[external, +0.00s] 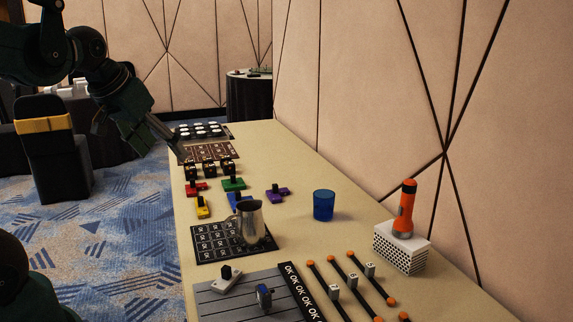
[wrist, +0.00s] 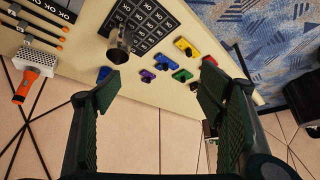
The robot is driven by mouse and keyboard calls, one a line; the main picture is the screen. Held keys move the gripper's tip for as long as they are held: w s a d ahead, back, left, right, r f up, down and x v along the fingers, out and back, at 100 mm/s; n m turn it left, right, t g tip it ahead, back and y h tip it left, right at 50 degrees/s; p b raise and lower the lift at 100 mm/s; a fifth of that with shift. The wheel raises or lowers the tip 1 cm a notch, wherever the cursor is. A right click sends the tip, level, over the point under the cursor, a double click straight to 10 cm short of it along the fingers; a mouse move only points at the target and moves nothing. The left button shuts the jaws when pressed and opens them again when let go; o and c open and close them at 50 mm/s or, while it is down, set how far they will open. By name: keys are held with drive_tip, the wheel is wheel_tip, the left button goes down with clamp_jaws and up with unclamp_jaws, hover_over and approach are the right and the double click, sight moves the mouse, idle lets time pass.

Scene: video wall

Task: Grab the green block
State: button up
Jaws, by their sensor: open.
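The green block (external: 233,184) lies on the table among several coloured blocks, right of the red block (external: 195,188). In the wrist view the green block (wrist: 182,75) lies ahead of my gripper, between the directions of its two fingers. My gripper (external: 180,154) is above the left edge of the table, up and to the left of the green block in the external view. In the wrist view my gripper (wrist: 158,88) has its fingers wide apart with nothing between them.
Yellow (external: 203,207), purple (external: 278,193) and blue (external: 236,198) blocks lie close to the green one. A metal pitcher (external: 250,224) stands nearby, with a blue cup (external: 323,205) to its right. An orange flashlight (external: 404,210) stands on a perforated box (external: 402,250). The wall borders the table's right side.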

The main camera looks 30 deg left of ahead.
drive_tip(key=w+a+r+m+g+p, duration=0.1)
drive_tip(key=w+a+r+m, duration=0.1)
drive_tip(key=w, duration=1.1)
drive_tip(key=m+g+h+p, duration=0.3)
drive_tip(key=m, duration=0.3)
hover_over(228, 183)
drive_tip(key=f, duration=1.5)
drive_tip(key=s+f, duration=0.1)
drive_tip(key=f, duration=0.7)
drive_tip(key=shift+a, duration=0.2)
drive_tip(key=shift+b+x, duration=0.5)
drive_tip(key=shift+x, duration=0.75)
drive_tip(key=shift+w, duration=0.1)
